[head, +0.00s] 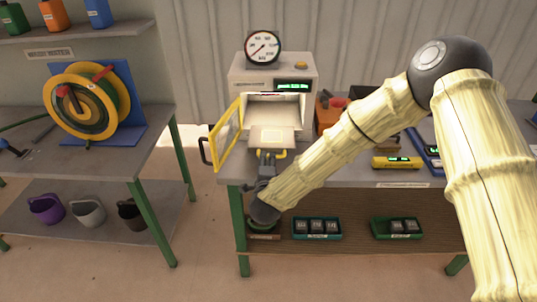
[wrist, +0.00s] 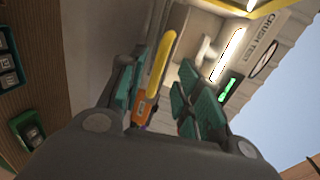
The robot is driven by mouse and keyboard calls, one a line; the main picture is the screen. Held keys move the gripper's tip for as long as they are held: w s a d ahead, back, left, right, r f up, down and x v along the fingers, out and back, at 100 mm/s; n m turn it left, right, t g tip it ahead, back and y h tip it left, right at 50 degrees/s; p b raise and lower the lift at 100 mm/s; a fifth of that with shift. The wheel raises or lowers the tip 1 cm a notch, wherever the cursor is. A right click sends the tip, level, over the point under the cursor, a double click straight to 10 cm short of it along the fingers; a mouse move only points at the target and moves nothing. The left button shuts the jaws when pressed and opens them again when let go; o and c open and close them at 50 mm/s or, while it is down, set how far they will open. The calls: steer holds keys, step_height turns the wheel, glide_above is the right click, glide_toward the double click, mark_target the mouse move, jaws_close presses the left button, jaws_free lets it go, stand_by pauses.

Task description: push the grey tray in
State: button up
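The grey tray (head: 272,138) sticks out of the front of the press (head: 275,75), below its lit opening. A yellow handle (head: 280,155) is on the tray's front edge. My gripper (head: 266,163) is at this handle, just in front of the tray. In the wrist view my gripper (wrist: 160,88) has its teal finger pads spread apart. The yellow handle (wrist: 160,62) shows between and beyond them; I cannot tell whether a finger touches it. Most of the tray is hidden in the wrist view.
The press's yellow-framed door (head: 226,135) stands open at the left, with a dark handle. A round gauge (head: 263,47) tops the press. A yellow device (head: 396,162) lies on the bench to the right. Small bins (head: 317,228) stand on the shelf below.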

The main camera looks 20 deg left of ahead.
mark_target(272, 142)
steer(key=shift+p+x, duration=0.55)
steer(key=shift+x, duration=1.95)
jaws_close()
